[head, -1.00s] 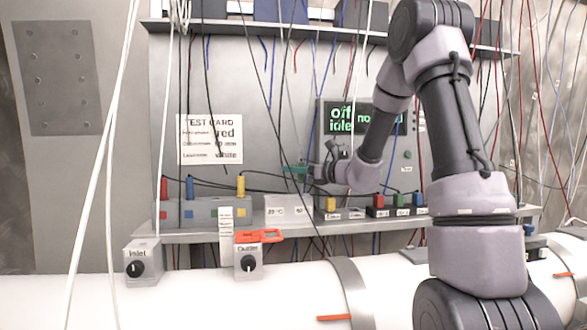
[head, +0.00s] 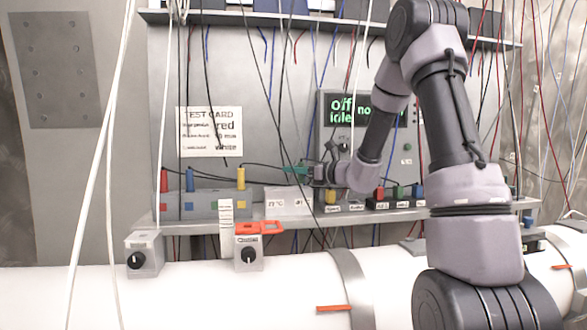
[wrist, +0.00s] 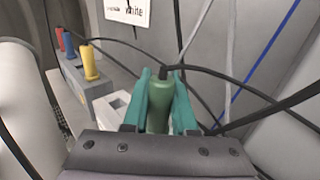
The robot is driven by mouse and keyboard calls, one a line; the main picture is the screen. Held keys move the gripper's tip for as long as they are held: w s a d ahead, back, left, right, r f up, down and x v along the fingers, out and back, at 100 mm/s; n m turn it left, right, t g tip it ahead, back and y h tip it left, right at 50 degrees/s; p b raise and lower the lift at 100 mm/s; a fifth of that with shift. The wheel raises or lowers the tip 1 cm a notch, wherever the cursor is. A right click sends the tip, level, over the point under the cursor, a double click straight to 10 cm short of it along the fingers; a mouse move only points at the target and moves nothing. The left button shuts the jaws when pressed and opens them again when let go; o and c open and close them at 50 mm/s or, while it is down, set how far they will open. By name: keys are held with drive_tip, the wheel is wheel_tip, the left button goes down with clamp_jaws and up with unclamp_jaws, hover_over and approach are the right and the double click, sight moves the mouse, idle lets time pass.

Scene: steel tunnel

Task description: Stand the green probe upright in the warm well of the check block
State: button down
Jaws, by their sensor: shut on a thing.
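My gripper (head: 293,170) has teal fingers and is shut on the green probe (wrist: 160,105), which shows between the fingers in the wrist view. A black cable leaves the probe's top; its lower end is hidden behind the fingers and my gripper body. The check block (head: 288,203) is a light grey block on the shelf with a "22 °C" label and a second label too small to read surely. Part of the block (wrist: 112,108) shows left of the fingers in the wrist view, with a dark opening on top.
A grey rack (head: 205,206) left of the block holds red, blue and yellow probes (head: 241,179). A yellow plug (head: 331,196) and several coloured sockets stand right of the block. Loose cables hang in front. A white pipe (head: 200,295) with knob boxes runs below the shelf.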

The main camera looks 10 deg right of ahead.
drive_tip(key=shift+f, duration=0.65)
drive_tip(key=c, duration=0.6)
unclamp_jaws()
drive_tip(key=shift+c, duration=0.2)
drive_tip(key=shift+s, duration=0.1)
drive_tip(key=v, duration=1)
drive_tip(key=shift+s+d, duration=0.25)
